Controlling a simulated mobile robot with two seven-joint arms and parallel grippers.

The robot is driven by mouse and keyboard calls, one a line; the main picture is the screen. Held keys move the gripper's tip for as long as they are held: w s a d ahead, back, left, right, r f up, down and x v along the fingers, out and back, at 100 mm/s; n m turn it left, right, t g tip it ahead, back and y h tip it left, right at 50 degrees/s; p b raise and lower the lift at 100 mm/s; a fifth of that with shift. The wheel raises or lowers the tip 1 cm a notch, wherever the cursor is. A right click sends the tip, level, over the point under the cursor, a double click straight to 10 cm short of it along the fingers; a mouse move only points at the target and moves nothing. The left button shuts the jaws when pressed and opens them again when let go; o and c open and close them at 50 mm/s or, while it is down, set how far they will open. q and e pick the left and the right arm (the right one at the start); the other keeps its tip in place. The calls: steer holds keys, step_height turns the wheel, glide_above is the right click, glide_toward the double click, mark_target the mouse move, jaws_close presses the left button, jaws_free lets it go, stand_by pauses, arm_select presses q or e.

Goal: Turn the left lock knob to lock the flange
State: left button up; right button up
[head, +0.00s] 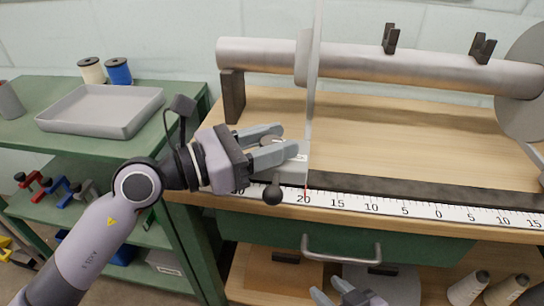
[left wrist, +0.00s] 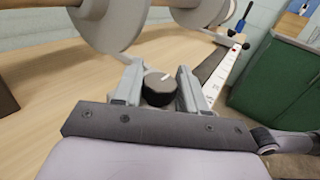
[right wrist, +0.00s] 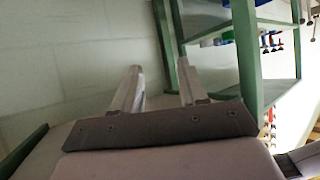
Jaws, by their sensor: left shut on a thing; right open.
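The left lock knob (left wrist: 158,88) is a dark round knob with a white mark on its grey top. In the left wrist view it sits between the fingers of my left gripper (left wrist: 155,80), which is shut on it. In the head view the left gripper (head: 289,141) reaches from the left to the foot of the left flange (head: 313,85), and its fingers largely hide the knob. The flange is a thin grey disc, seen nearly edge-on; it also shows in the left wrist view (left wrist: 112,24). My right gripper (head: 345,296) is open and empty at the bottom edge; it also shows in the right wrist view (right wrist: 160,75).
A ruler (head: 370,204) runs along the bench front, with the flange near its 20 mark. A black ball handle (head: 272,194) hangs just below the left gripper. A metal roller (head: 400,68) lies behind. A grey tray (head: 100,110) and spools (head: 118,71) stand on the left table.

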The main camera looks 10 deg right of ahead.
arm_select(q)
steer(key=shift+g, duration=0.3)
arm_select(e)
steer(key=shift+w+a+r, duration=0.15)
steer(key=shift+a, duration=0.15)
arm_select(q)
steer(key=o, duration=1)
steer(key=shift+c, duration=0.2)
steer(key=shift+a, duration=0.15)
steer(key=v, duration=0.7)
steer(key=shift+f, duration=0.1)
arm_select(e)
steer(key=shift+d, duration=0.1)
